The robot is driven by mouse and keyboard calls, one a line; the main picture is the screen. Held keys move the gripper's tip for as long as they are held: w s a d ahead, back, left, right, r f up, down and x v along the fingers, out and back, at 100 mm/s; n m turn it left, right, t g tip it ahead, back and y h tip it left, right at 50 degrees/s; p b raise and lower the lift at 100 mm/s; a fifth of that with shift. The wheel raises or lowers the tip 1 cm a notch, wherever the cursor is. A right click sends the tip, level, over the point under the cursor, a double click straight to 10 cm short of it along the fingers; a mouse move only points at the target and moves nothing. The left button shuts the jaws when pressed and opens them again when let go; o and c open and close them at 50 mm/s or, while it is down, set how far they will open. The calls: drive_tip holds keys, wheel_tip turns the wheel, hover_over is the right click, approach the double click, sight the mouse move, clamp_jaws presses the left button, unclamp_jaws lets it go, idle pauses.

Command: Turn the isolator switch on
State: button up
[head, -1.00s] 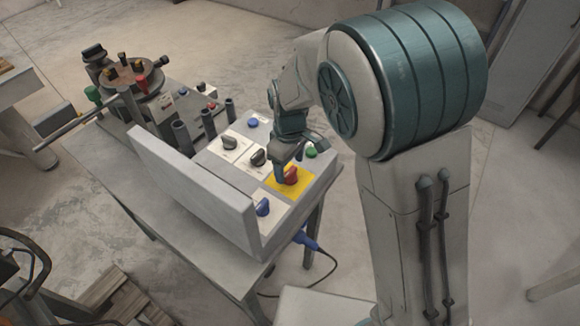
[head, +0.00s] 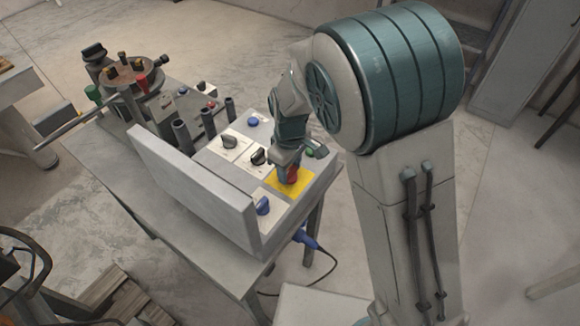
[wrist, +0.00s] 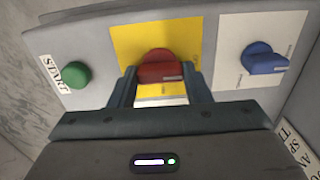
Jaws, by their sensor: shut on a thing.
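The isolator switch is a red rotary knob on a yellow plate on the grey control box. In the wrist view the red knob (wrist: 160,68) sits between my gripper's fingers (wrist: 158,88), with the yellow plate (wrist: 192,35) around it. My gripper (head: 289,172) is shut on the red knob, which is mostly hidden in the head view. The knob's white line points to the right in the wrist view. Lettering on the yellow plate (head: 302,181) is too small to read.
A green START button (wrist: 77,74) lies left of the red knob and a blue knob (wrist: 263,58) lies right of it. Two black knobs (head: 229,141) sit farther along the control box (head: 245,222). A raised grey panel (head: 190,185) stands along one side. A blue plug and cable (head: 306,239) hang below.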

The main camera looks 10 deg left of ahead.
sight(289, 171)
drive_tip(key=m, duration=0.4)
drive_tip(key=shift+m, duration=0.4)
drive_tip(key=m, duration=0.4)
drive_tip(key=shift+m, duration=0.3)
drive_tip(key=m, duration=0.4)
drive_tip(key=shift+m+p, duration=0.3)
drive_tip(key=shift+m, duration=1.8)
drive_tip(key=o, duration=1)
wheel_tip(289, 171, up, 14)
drive_tip(key=shift+b, duration=0.45)
